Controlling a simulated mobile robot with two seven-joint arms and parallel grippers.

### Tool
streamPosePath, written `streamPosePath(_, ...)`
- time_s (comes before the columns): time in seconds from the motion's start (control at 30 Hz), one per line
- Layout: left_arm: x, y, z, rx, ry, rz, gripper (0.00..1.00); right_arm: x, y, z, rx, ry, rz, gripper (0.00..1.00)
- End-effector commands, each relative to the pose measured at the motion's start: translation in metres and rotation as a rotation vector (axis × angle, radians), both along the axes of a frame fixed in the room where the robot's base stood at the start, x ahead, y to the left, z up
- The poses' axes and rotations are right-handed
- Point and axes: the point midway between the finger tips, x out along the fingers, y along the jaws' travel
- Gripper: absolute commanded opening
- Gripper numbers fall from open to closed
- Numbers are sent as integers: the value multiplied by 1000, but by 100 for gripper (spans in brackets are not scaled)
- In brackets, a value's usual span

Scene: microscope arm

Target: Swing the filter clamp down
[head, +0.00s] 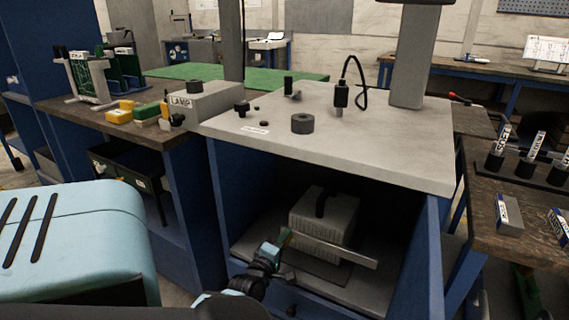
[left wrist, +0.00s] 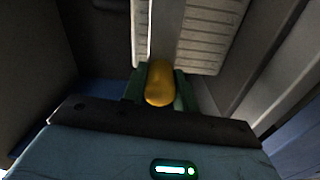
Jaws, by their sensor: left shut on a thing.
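The filter clamp looks like a pale metal bar (head: 335,250) inside the open cabinet under the bench, slanting slightly down to the right across the front of a grey ribbed box (head: 338,215). In the left wrist view the bar leads away from a rounded yellow grip (left wrist: 160,84). My left gripper (head: 287,238) is at the bar's left end. Its green fingers (left wrist: 158,95) are shut on the yellow grip. The grip is hidden in the head view. The ribbed box (left wrist: 210,35) also shows behind the grip. My right gripper is not in view.
The cabinet's side walls (head: 412,255) and the worktop (head: 375,150) above enclose the space around the box. A lamp box (head: 203,102) and several knobs stand on top. A side bench (head: 515,205) with labelled blocks is at right.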

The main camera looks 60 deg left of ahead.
Motion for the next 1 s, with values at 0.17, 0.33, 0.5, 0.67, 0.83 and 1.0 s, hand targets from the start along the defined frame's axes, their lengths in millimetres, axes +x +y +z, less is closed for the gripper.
streamPosePath(0.17, 0, -2, -4, -10, 6, -3, 0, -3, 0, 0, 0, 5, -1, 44)
streamPosePath(0.33, 0, -2, -4, -9, 7, -3, 50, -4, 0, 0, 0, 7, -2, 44)
streamPosePath(0.5, 0, -1, -3, -6, 5, -2, 50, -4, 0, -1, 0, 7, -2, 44)
streamPosePath(0.67, 0, -2, -3, -4, 5, -2, 50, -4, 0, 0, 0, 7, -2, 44)
streamPosePath(0.83, -12, -9, -3, -6, 6, -2, 50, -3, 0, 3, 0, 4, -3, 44)
streamPosePath(1.0, -36, -23, -3, -7, 7, -2, 50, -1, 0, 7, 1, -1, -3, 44)
